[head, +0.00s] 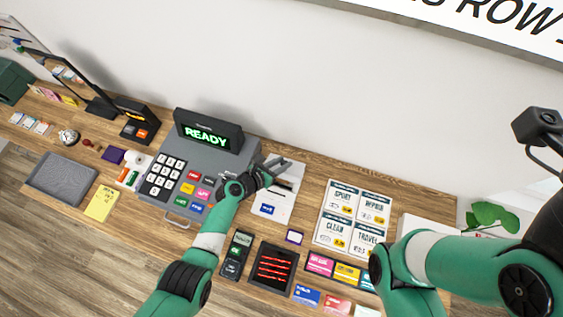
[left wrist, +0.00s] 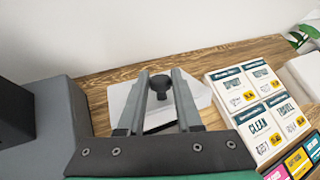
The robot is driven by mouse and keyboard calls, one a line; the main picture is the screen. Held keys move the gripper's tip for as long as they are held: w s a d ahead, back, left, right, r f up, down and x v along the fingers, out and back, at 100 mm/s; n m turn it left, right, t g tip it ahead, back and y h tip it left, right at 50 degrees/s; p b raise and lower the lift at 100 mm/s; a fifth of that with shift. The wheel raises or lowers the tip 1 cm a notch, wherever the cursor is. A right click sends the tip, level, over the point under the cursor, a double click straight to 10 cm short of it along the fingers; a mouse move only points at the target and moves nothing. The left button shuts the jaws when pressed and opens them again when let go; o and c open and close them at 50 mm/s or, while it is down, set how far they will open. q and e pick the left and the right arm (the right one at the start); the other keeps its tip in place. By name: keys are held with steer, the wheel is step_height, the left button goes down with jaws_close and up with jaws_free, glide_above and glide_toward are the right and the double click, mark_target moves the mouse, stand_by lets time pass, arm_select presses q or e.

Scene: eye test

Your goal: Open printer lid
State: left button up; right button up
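The printer (head: 269,210) is a low white box on the wooden counter, right of the grey cash register. In the left wrist view its white top (left wrist: 203,92) lies beneath my fingers, with a dark round knob (left wrist: 160,82) standing on it. My left gripper (head: 283,163) is over the printer's far part. In the left wrist view the gripper (left wrist: 160,74) has its two fingers apart, with the knob showing between them. I cannot tell whether they touch it. The lid looks closed, partly hidden by the fingers. My right arm enters at right; its gripper is out of view.
The register (head: 207,158) with its READY display stands close left of the printer. A sign board (head: 353,218) stands to the right. A card terminal (head: 236,254), a dark tray with red lines (head: 272,266) and colored cards lie in front. A white wall is behind.

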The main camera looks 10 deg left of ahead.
arm_select(q)
steer(key=o, duration=0.4)
steer(key=shift+o, duration=0.2)
steer(key=shift+s+a+r, duration=0.1)
steer(key=shift+r, duration=0.05)
steer(key=p+v, duration=0.6)
steer(key=v, duration=0.5)
steer(key=shift+s+p, duration=0.2)
steer(key=shift+p, duration=0.2)
